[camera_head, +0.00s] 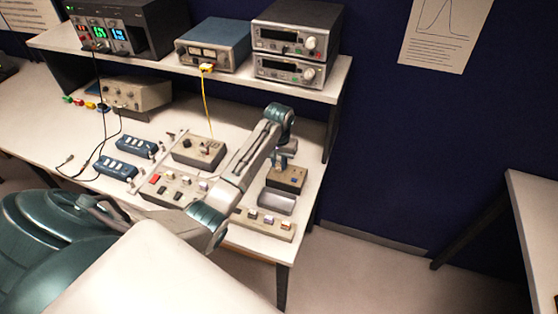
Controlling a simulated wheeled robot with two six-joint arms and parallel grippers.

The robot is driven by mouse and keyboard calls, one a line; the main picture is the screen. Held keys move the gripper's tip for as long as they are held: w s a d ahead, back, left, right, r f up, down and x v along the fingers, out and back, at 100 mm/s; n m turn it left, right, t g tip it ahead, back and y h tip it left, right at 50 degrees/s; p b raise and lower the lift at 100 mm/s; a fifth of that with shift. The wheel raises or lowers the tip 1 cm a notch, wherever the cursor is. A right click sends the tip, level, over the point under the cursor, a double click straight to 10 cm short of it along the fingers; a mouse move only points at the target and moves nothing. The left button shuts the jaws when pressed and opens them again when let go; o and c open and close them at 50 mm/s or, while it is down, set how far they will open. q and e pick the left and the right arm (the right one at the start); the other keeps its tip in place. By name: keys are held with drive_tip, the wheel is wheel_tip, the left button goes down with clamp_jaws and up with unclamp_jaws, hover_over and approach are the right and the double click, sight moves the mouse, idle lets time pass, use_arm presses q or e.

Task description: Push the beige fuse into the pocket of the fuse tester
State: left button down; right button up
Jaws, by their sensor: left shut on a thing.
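The fuse tester, apparently the small brown-topped box (288,186), stands at the right end of the bench. My left gripper (281,167) points down at the top of this box, with its arm reaching over from the lower left. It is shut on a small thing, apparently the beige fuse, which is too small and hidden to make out. I cannot tell whether the fuse touches the pocket or is above it. A beige strip (245,222) with several small coloured pieces lies at the bench's front edge. My right gripper is out of view.
A grey tray (276,204) lies between the tester and the strip. A control box (197,152), a button panel (170,189) and blue blocks (116,168) fill the bench to the left. A shelf (335,84) with instruments runs above the back.

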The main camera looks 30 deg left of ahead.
sight(279, 163)
use_arm(q)
drive_tip(key=shift+f, duration=0.25)
drive_tip(key=shift+f, duration=0.35)
drive_tip(key=c, duration=1.2)
unclamp_jaws()
wheel_tip(279, 163, up, 8)
drive_tip(key=b, duration=0.2)
drive_tip(key=shift+r+b, duration=0.1)
drive_tip(key=shift+b, duration=0.2)
drive_tip(key=shift+r+p, duration=0.75)
drive_tip(key=shift+p, duration=0.1)
drive_tip(key=shift+r+p, duration=0.55)
drive_tip(key=shift+r, duration=0.05)
